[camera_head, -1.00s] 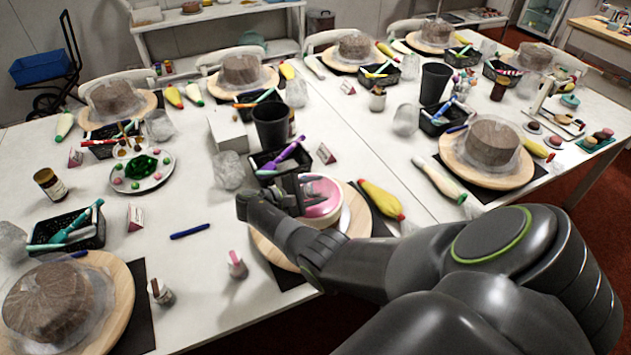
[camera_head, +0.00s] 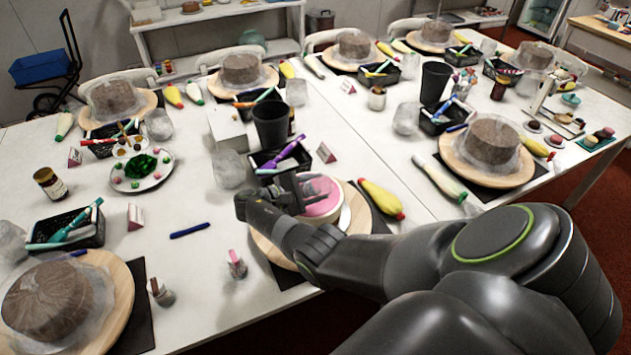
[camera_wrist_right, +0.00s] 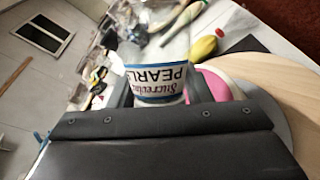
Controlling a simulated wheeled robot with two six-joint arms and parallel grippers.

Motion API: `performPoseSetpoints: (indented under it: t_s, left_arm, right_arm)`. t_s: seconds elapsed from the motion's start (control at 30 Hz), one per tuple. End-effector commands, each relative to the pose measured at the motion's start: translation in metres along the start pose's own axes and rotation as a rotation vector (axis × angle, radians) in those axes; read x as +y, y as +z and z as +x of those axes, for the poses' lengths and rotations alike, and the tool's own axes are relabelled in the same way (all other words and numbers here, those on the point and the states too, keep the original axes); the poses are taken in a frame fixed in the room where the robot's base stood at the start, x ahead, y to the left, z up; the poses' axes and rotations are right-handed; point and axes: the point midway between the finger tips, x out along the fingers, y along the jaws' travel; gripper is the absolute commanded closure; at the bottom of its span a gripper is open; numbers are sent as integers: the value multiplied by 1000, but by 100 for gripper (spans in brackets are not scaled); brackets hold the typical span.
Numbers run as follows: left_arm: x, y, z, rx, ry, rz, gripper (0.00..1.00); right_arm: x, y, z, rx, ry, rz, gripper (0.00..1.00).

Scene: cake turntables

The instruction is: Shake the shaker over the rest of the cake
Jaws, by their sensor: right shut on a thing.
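The cake (camera_head: 318,197) has a pink top and pale side and sits on a round wooden turntable board (camera_head: 361,219) in the middle of the near table. My right gripper (camera_head: 292,186) is over the cake's left part and hides some of it. In the right wrist view, my right gripper (camera_wrist_right: 158,92) is shut on the shaker (camera_wrist_right: 157,82), a clear jar with a blue-edged label reading "PEARL", which looks tilted. The pink cake (camera_wrist_right: 212,87) shows behind and to the right of the shaker. My left gripper is not in view.
A yellow piping bag (camera_head: 381,199) lies right of the cake. A black basket of pens (camera_head: 265,158) and a dark cup (camera_head: 271,126) stand behind it. A small pink-topped bottle (camera_head: 236,264) stands at front left. Open table surrounds the blue pen (camera_head: 190,230).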

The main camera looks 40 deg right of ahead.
Motion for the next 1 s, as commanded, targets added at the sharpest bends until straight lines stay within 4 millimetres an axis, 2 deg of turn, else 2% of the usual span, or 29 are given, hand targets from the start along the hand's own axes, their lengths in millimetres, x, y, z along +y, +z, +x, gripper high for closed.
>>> performPoseSetpoints:
  t_s: [0.3,0.57,0.63,0.83,1.0]
  left_arm:
    - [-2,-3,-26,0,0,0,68]
    - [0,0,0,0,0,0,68]
    - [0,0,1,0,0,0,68]
    - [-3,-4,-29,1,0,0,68]
    - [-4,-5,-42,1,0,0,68]
  right_arm:
    - [3,18,5,-1,0,0,88]
    - [-2,-1,2,1,1,2,88]
    - [-1,-2,1,2,0,4,88]
    - [-6,11,5,61,-32,87,88]
    - [-17,13,10,116,-60,165,88]
